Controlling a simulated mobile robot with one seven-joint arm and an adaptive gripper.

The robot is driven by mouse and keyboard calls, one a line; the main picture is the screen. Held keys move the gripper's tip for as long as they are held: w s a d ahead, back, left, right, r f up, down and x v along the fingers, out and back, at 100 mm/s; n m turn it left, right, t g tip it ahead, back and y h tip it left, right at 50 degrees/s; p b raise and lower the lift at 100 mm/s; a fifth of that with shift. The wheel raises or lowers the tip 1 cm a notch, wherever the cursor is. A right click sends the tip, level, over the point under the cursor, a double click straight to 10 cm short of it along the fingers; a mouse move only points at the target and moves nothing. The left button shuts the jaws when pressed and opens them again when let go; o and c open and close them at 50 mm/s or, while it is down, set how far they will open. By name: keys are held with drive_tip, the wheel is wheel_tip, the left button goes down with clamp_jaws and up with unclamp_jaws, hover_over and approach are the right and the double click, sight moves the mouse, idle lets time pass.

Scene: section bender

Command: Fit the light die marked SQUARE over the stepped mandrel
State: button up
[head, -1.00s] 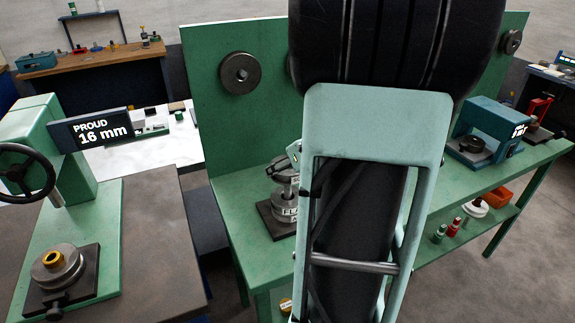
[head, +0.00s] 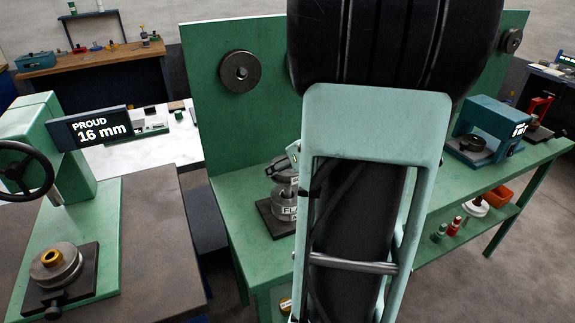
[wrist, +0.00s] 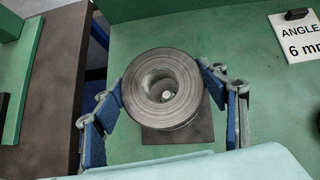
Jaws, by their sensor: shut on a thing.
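A grey ring-shaped die (wrist: 160,85) with a centre hole sits between the blue finger pads of my gripper (wrist: 165,88) in the wrist view. My gripper is shut on it. A small pale round tip shows inside the hole. Below lies a dark square base plate (wrist: 180,137) on the green bench. In the head view a metal stack (head: 284,190) with a partly hidden label beginning "FL" stands on the bench beside my arm. My arm hides much of it and most of my gripper. No SQUARE marking is readable, and I cannot tell how far the die sits down.
A green back panel with a grey disc (head: 240,72) rises behind the bench. A sign (wrist: 300,35) reads ANGLE, 6 mm. A press with a display (head: 99,128) reading PROUD 16 mm stands at left. A blue machine (head: 490,128) stands at the bench's right end.

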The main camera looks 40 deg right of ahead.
drive_tip(key=shift+f+b, duration=3.3)
drive_tip(key=shift+f, duration=0.2)
drive_tip(key=o, duration=1.6)
drive_tip(key=shift+v, duration=3.85)
